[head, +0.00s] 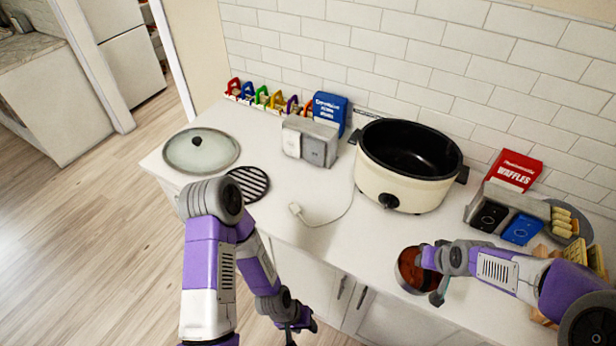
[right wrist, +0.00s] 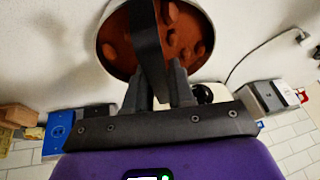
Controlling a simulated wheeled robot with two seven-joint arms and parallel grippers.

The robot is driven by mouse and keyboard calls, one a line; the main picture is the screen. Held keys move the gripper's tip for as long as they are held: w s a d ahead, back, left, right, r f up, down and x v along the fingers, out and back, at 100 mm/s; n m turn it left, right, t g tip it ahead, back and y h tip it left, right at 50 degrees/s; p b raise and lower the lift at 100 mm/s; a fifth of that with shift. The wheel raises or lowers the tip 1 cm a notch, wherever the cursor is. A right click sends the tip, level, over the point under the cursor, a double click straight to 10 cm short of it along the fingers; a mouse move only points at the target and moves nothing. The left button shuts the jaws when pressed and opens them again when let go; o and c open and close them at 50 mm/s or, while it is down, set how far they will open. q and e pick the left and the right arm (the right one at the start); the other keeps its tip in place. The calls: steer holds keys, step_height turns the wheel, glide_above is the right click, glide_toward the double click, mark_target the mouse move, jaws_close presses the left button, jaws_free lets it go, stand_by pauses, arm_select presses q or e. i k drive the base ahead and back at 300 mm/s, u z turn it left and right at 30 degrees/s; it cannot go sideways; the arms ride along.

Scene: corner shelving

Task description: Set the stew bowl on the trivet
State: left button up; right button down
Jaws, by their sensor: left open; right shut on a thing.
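The stew bowl (head: 408,272), round with reddish-brown stew, is at the counter's front right in the head view. The stew with lumps also fills the bowl at the top of the right wrist view (right wrist: 183,35). My right gripper (head: 436,272) is at the bowl's right side, shut on it; a dark strip between its fingers crosses over the stew in the wrist view. The trivet (head: 248,183), round, black and striped, lies bare on the counter at the left. My left gripper (head: 291,328) is open and empty, low in front of the counter.
A large cream slow cooker (head: 400,195) stands between bowl and wall. A glass lid (head: 201,150) lies behind-left of the trivet. A white cable (head: 322,222) crosses the middle counter. A toaster (head: 310,142) and waffles box (head: 514,170) stand farther back. The counter's front middle is mostly clear.

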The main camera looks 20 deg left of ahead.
mark_target(244, 184)
steer(key=z, duration=1.8)
steer(key=k, duration=1.4)
steer(key=u, duration=2)
steer(key=i, duration=1)
